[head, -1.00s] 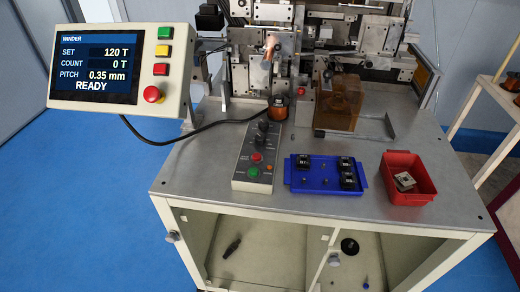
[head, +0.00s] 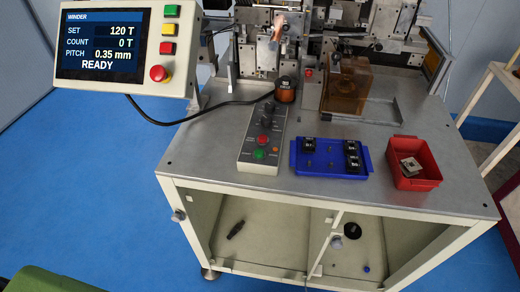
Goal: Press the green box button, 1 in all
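The grey control box (head: 262,134) stands on the metal table top, left of the blue tray. Its green button (head: 259,154) is near the front end, just below a red button (head: 262,140) and left of a small orange one (head: 275,150). Several dark knobs sit further back on the box. The winder panel (head: 126,48) at upper left has its own green button (head: 173,10); its screen reads READY, SET 120 T, COUNT 0 T. Neither of my grippers is in view.
A blue tray (head: 332,179) with black parts and a red bin (head: 402,183) stand right of the box. A copper spool (head: 286,89) and a black cable (head: 186,119) lie behind it. A green surface (head: 48,281) shows at lower left. The table's front left is clear.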

